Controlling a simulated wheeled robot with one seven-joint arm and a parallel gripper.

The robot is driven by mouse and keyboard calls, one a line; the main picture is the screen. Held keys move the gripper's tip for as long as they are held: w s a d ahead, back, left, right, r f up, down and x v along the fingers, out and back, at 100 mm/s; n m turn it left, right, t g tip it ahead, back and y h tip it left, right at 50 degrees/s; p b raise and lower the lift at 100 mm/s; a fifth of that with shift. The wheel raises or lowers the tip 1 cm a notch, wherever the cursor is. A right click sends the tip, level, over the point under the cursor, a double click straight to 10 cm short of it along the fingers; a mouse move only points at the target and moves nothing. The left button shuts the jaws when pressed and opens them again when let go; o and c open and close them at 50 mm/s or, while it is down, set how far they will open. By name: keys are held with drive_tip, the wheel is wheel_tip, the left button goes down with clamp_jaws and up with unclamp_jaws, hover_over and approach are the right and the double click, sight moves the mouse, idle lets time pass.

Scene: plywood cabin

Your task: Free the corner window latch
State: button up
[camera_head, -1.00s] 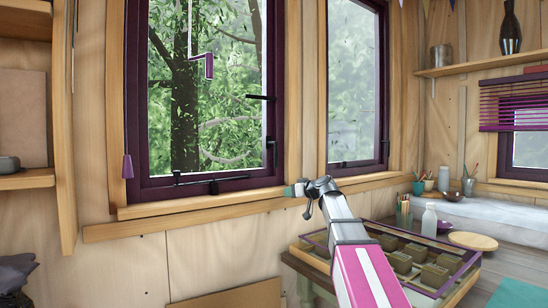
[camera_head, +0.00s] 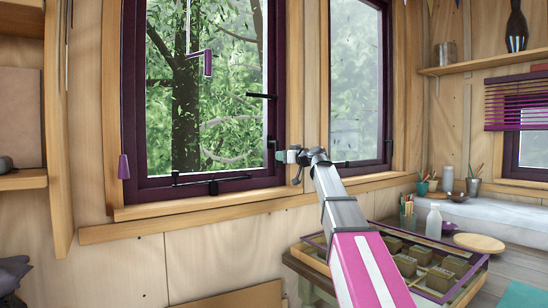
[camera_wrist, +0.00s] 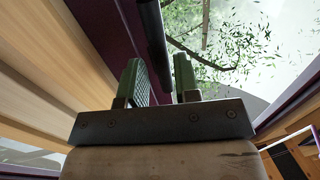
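The left window's dark purple frame (camera_head: 232,184) has several black fittings. A black latch (camera_head: 273,146) sits low on its right side, near the lower right corner. My gripper (camera_head: 282,157) is right beside this latch, its fingertips small in the head view. In the wrist view my gripper (camera_wrist: 159,82) has two green fingers spread apart. A black bar (camera_wrist: 153,35), apparently the latch handle, runs down the frame toward the gap between them. I cannot tell how deep between the fingers it lies, or whether it touches one.
A second black fitting (camera_head: 262,96) juts from the frame higher up. The wooden sill (camera_head: 200,211) runs below the window. A purple-framed display case (camera_head: 440,270) stands on the right below my arm. A white bottle (camera_head: 433,222) and a pencil cup (camera_head: 407,207) stand behind it.

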drive_tip(key=x, duration=0.5)
drive_tip(key=shift+w+a, duration=0.2)
clamp_jaws()
drive_tip(key=s+a+r+m+t, duration=0.1)
drive_tip(key=a+r+m, duration=0.1)
drive_tip(key=m, duration=0.6)
drive_tip(key=s+a+r+m+t+h, duration=0.1)
drive_tip(key=s+a+r+m+t, duration=0.1)
drive_tip(key=m, duration=0.7)
drive_tip(key=shift+r+m+t, duration=0.3)
drive_tip(key=shift+r, duration=0.15)
drive_tip(key=shift+a+m, duration=0.15)
drive_tip(key=shift+m, duration=0.15)
